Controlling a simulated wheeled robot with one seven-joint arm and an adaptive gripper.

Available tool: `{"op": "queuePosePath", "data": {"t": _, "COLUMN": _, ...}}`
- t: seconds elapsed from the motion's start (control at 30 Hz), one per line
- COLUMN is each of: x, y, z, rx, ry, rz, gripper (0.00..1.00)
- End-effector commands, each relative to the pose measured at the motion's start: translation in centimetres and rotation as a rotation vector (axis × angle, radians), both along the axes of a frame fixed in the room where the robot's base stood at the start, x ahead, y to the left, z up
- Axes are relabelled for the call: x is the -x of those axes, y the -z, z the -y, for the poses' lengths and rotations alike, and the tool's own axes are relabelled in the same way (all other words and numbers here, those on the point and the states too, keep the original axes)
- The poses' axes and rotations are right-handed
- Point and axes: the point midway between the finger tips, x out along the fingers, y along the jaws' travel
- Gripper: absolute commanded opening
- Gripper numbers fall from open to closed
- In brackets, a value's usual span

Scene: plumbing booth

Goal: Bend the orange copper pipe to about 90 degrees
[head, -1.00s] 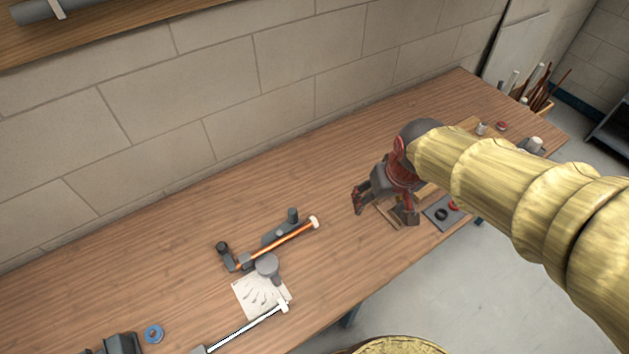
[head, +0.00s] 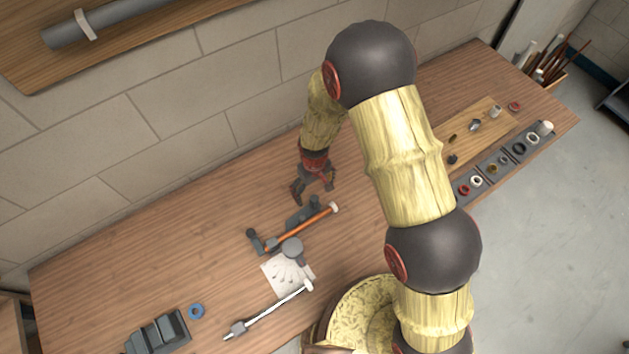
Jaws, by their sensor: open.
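The orange copper pipe (head: 304,230) looks straight. It lies in a dark grey bending tool (head: 270,241) on the workbench, with a white piece at its right end. A round grey part (head: 292,248) sits just in front of the pipe. A long silver lever with a white end (head: 272,308) lies farther toward the front. My gripper (head: 312,196) is open and points down above the bench, just behind the pipe's right half. It appears empty and apart from the pipe. Its exact height is hard to tell.
A white sheet with drawings (head: 284,275) lies under the round part. A blue ring (head: 196,311) and a dark vise-like block (head: 158,333) are at front left. A wooden board (head: 484,140) and grey trays of fittings (head: 497,168) are at right.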

Motion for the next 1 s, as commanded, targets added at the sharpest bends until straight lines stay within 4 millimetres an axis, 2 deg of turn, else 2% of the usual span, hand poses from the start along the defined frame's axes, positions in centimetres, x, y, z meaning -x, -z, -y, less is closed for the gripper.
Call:
{"op": "queuePosePath", "data": {"t": 0.7, "x": 0.1, "y": 6.0, "z": 0.0, "rx": 0.002, "ry": -0.001, "rz": -0.001, "gripper": 0.88}}
{"op": "queuePosePath", "data": {"t": 1.0, "x": 0.0, "y": 7.8, "z": 0.0, "rx": 0.001, "ry": 0.0, "rz": 0.001, "gripper": 0.88}}
